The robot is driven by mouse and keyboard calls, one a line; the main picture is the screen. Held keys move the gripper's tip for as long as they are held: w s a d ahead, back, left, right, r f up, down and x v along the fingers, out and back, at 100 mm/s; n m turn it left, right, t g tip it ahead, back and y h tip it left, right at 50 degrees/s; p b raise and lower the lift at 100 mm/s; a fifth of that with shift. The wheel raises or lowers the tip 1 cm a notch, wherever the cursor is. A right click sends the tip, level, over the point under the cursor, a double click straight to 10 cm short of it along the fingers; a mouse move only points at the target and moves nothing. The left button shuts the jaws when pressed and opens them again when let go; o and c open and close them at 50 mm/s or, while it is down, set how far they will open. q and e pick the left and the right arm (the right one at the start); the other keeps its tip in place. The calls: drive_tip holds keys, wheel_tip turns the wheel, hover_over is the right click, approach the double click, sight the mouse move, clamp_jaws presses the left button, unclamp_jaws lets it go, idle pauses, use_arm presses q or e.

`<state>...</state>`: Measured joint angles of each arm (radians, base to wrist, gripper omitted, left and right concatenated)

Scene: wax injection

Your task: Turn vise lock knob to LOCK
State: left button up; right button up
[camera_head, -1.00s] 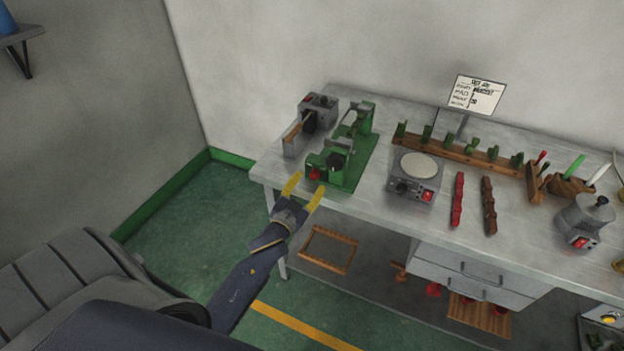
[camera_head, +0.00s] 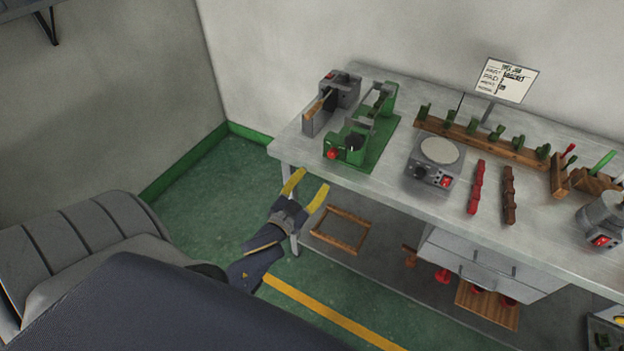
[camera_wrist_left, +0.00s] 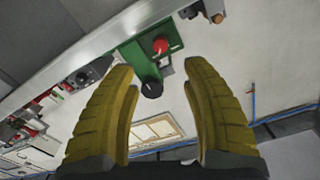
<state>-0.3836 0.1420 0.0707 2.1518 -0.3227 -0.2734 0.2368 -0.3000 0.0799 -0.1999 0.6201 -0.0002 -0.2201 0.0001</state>
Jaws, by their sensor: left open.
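The green vise (camera_head: 360,132) stands near the left end of the workbench. A red knob (camera_head: 332,154) and a black knob (camera_head: 354,143) are on its front. Which of them is the lock knob I cannot tell, and no lock marking is legible. In the left wrist view, the red knob (camera_wrist_left: 160,45) and the black knob (camera_wrist_left: 151,88) show beyond my fingers. My left gripper (camera_head: 307,188) is open and empty, in front of the bench's front edge and short of the vise. The yellow fingers (camera_wrist_left: 160,90) are apart with nothing between them. My right gripper is not in view.
The workbench (camera_head: 400,190) also holds a grey machine (camera_head: 335,98) left of the vise and a hot plate (camera_head: 435,163) to its right. Red (camera_head: 476,188) and brown (camera_head: 507,195) strips lie farther right. A wooden frame (camera_head: 341,230) sits on the lower shelf.

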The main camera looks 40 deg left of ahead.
use_arm(q)
drive_tip(key=n, duration=0.4)
approach(331, 156)
drive_tip(key=shift+h, duration=0.4)
drive_tip(key=w, duration=0.6)
drive_tip(key=w+a, duration=0.1)
drive_tip(key=w, duration=0.3)
drive_tip(key=shift+w+r, duration=0.1)
drive_tip(key=shift+w, duration=0.05)
drive_tip(key=shift+c, duration=0.2)
clamp_jaws()
